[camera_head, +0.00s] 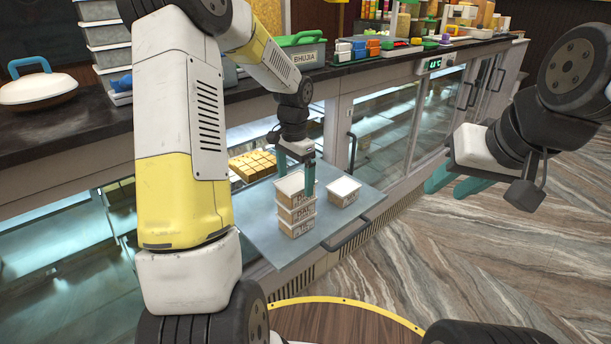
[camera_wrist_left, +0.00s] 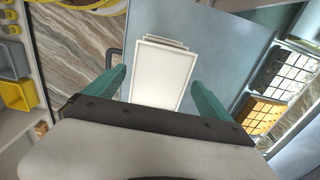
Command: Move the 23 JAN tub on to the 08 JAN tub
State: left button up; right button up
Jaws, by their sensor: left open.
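A stack of several white-lidded tubs stands on a grey pull-out shelf (camera_head: 262,232); its top tub (camera_head: 291,184) also shows in the left wrist view (camera_wrist_left: 163,76). Edges of lower lids show just behind that top lid. A single white-lidded tub (camera_head: 344,191) sits on the shelf to the right of the stack. The labels are too small to read, so I cannot tell which tub is which date. My left gripper (camera_head: 297,177) is open, its teal fingers on either side of the top tub, with visible gaps. My right gripper (camera_head: 457,183) is open and empty, away from the shelf.
A tray of yellow sweets (camera_head: 252,166) lies in the cabinet behind the stack. A handle (camera_head: 349,235) runs along the shelf's front edge. The dark counter above holds a green-lidded BHUJIA box (camera_head: 298,54) and a white lidded dish (camera_head: 38,88). Floor at right is clear.

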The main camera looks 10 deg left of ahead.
aim_at(295, 182)
pick_arm(q)
notch_tip(295, 182, up, 10)
jog(key=s+d+r+n+t+h, duration=0.1)
jog(key=s+r+n+t, duration=0.2)
jog(key=s, duration=0.9)
jog(key=s+d+r+n+t+h, duration=0.1)
jog(key=s+r+n+t, duration=0.2)
jog(key=s, duration=0.9)
notch_tip(295, 182, up, 2)
jog(key=shift+s+d+r+n, duration=0.15)
jog(key=shift+r+n, duration=0.1)
jog(key=shift+n, duration=0.25)
jog(key=shift+o, duration=0.5)
